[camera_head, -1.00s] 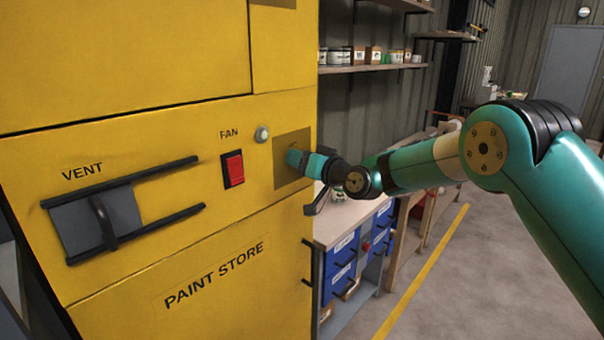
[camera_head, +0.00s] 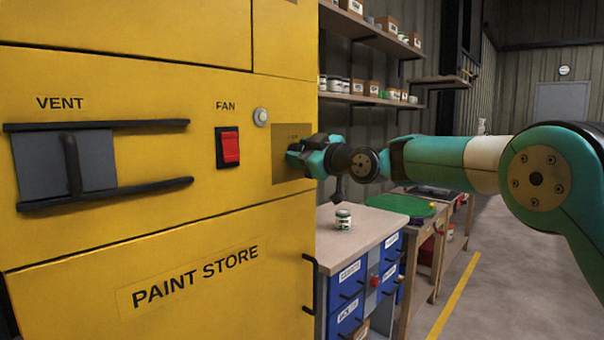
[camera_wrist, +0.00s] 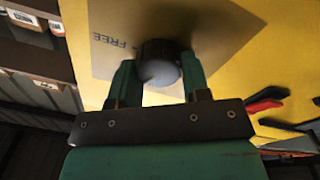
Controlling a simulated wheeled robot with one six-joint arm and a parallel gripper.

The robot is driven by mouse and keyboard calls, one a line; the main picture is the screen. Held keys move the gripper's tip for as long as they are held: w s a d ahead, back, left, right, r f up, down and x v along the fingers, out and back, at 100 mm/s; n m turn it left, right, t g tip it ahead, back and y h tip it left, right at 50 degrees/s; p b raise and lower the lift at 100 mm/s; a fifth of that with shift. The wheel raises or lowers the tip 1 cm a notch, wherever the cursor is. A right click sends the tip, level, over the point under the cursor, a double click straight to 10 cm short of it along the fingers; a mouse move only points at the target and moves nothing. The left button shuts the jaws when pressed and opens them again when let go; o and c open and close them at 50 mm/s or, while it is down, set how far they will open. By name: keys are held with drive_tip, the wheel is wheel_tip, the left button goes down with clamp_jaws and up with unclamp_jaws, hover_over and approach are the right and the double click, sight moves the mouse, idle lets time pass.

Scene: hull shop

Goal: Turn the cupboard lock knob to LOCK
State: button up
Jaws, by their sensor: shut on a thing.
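The yellow cupboard (camera_head: 130,240) fills the left of the head view and bears the words PAINT STORE. Its lock plate (camera_head: 280,166) is at the right edge of the front. The dark round lock knob (camera_wrist: 158,62) shows in the wrist view between the two fingers of my gripper (camera_wrist: 158,78). My gripper (camera_head: 308,156) is shut on the knob, one finger on each side. The word FREE shows on the plate left of the knob in the wrist view. In the head view my fingers hide the knob. I cannot tell which way its pointer faces.
Left of the plate are a red FAN switch (camera_head: 229,147), a round button (camera_head: 260,117) and a VENT slider (camera_head: 75,165). Right of the cupboard stands a workbench with blue drawers (camera_head: 347,283) and a small can (camera_head: 343,219) on top. Shelves (camera_head: 365,100) hang behind. The floor at right is clear.

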drive_tip(key=n+b, duration=0.4)
drive_tip(key=n, duration=0.1)
drive_tip(key=shift+f, duration=0.15)
idle(0.6)
drive_tip(key=o, duration=0.9)
drive_tip(key=b+v, duration=0.4)
drive_tip(key=v, duration=1.3)
drive_tip(key=shift+d, duration=0.3)
